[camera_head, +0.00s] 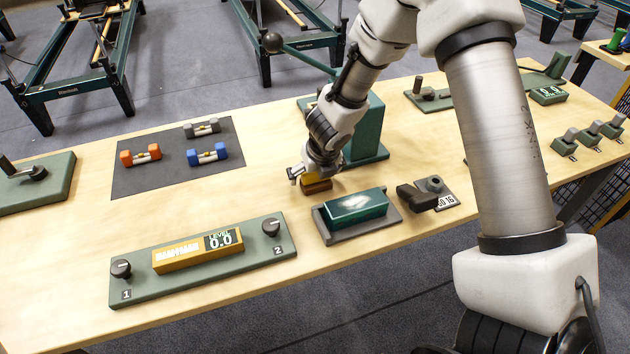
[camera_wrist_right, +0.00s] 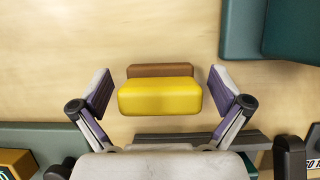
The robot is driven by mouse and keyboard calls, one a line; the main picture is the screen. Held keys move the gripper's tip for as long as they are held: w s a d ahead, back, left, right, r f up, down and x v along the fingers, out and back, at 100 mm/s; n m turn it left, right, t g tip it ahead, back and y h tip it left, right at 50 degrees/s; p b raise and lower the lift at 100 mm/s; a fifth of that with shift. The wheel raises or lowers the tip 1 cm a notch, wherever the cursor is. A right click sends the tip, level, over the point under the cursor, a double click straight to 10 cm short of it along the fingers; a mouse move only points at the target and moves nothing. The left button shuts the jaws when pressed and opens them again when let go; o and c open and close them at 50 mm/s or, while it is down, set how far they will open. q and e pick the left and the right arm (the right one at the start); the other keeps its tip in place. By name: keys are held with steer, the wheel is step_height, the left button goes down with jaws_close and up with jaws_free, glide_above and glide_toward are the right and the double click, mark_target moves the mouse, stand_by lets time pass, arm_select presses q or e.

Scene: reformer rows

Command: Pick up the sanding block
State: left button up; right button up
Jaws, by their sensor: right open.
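The sanding block (camera_head: 318,186) lies on the wooden table, partly hidden by my right gripper in the head view. In the right wrist view the sanding block (camera_wrist_right: 160,97) shows a yellow body with a brown strip along its far side. My right gripper (camera_head: 308,176) points down over it. In the right wrist view the gripper (camera_wrist_right: 160,86) is open, with one finger on each side of the block and a visible gap at both. My left gripper is out of view.
A grey tray (camera_head: 328,233) with a green block (camera_head: 356,206) stands just in front of the gripper. A tall green stand (camera_head: 366,130) is close behind. A level panel (camera_head: 140,288) and a dark mat (camera_head: 130,180) with small dumbbells lie left. Bare table lies between.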

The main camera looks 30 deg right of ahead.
steer(key=shift+w+f, duration=0.15)
steer(key=shift+f, duration=0.2)
steer(key=shift+r, duration=0.2)
steer(key=c, duration=1.3)
steer(key=shift+o, duration=0.2)
steer(key=r+p, duration=0.7)
steer(key=r, duration=0.3)
steer(key=shift+s+r+p, duration=0.1)
steer(key=shift+s+p, duration=0.1)
steer(key=shift+p, duration=0.15)
steer(key=shift+w, duration=0.1)
